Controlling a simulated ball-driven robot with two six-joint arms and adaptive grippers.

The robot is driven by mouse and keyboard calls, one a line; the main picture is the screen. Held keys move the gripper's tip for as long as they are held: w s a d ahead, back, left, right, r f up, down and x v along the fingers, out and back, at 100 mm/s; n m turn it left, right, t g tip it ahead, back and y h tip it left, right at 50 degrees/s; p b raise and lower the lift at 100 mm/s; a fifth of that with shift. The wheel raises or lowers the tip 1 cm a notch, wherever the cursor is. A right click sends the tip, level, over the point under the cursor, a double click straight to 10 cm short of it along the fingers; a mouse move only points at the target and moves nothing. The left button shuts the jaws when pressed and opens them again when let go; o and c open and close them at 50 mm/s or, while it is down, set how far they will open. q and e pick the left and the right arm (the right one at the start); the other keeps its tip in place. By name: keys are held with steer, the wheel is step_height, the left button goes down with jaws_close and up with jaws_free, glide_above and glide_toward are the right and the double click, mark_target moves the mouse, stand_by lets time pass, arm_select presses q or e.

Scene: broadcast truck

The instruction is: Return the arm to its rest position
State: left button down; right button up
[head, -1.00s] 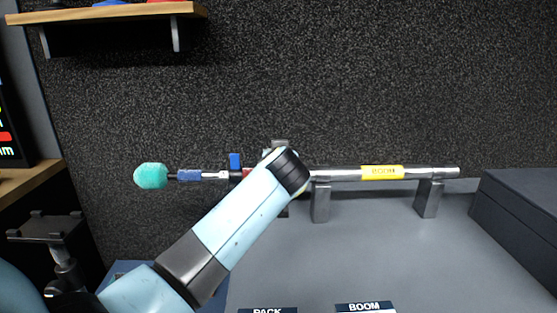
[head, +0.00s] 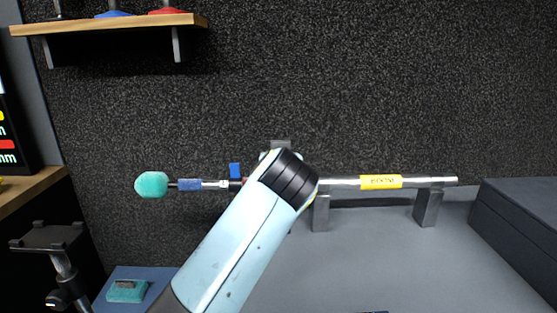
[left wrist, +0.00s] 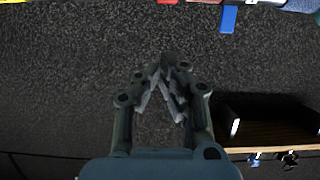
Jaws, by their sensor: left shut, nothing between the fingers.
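My left arm rises from the bottom of the head view in front of the boom. Its gripper is hidden there behind the arm links. In the left wrist view my left gripper (left wrist: 162,72) is shut, its fingertips together with nothing between them, in front of the dark speckled wall. My right gripper is in neither view.
A silver boom (head: 336,184) with a yellow label (head: 381,182) and a teal foam tip (head: 152,185) lies on grey supports (head: 427,207). A dark case (head: 520,232) stands right. A wooden shelf (head: 110,23) hangs upper left. A small stand (head: 48,237) is lower left.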

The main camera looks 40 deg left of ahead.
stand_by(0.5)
arm_select(q)
steer(key=s+f+m+g+h, duration=0.35)
steer(key=s+f, duration=0.65)
steer(key=s, duration=0.5)
steer(key=s+d+f+m+g+h, duration=0.2)
steer(key=s+d, duration=0.1)
steer(key=s, duration=0.5)
steer(key=s+d+f+m+g+h, duration=0.2)
steer(key=s+d+m+g, duration=0.1)
steer(key=s, duration=0.6)
step_height(320, 180, down, 24)
steer(key=s+a, duration=0.1)
steer(key=a, duration=0.2)
steer(key=s+f+g, duration=0.2)
steer(key=s+f, duration=1.5)
steer(key=s, duration=0.2)
steer(key=shift+a+f+n+b, duration=0.35)
steer(key=shift+n+b, duration=0.1)
steer(key=shift+w, duration=0.1)
